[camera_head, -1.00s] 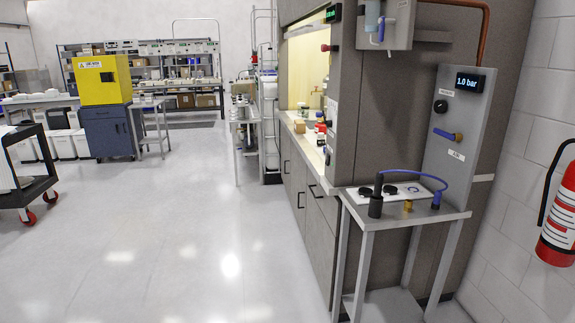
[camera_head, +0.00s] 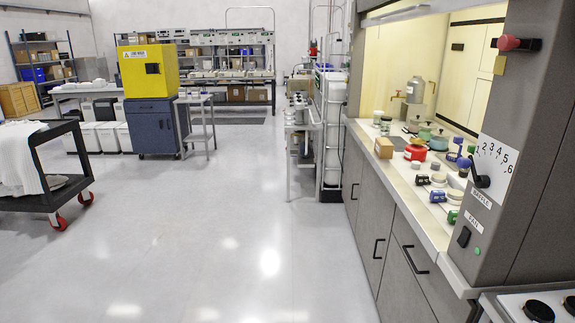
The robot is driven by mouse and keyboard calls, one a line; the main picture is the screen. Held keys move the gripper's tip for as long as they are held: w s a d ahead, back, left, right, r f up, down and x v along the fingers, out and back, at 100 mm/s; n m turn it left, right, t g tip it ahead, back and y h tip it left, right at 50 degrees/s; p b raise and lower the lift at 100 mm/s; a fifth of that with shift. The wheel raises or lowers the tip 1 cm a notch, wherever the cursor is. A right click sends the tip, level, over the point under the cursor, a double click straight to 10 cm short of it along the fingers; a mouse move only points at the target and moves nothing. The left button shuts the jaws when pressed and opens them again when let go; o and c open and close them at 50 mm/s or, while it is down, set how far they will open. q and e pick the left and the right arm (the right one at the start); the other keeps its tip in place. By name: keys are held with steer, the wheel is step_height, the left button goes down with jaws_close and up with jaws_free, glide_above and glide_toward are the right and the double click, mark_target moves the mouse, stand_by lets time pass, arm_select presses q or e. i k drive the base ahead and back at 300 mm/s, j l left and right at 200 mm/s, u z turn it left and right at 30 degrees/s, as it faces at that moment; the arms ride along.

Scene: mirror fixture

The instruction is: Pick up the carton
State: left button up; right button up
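A small tan box (camera_head: 384,147), which looks like a carton, stands on the worktop inside the open fume hood on the right. It is near the front edge, left of a red round item (camera_head: 415,151). Other brown boxes (camera_head: 237,92) sit on the shelves of the far bench, and I cannot tell which box the task means. Neither of my grippers is in view.
The fume hood worktop (camera_head: 425,213) holds several jars, bottles and small items. A black cart (camera_head: 62,195) stands at the left, a yellow cabinet (camera_head: 135,70) farther back. The floor (camera_head: 210,240) between is clear.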

mark_target(383, 147)
steer(key=i+j+z, duration=0.15)
steer(key=i+z, duration=0.35)
steer(key=i+j+z, duration=0.45)
steer(key=i, duration=0.15)
steer(key=i+j+z, duration=0.5)
steer(key=l, duration=0.1)
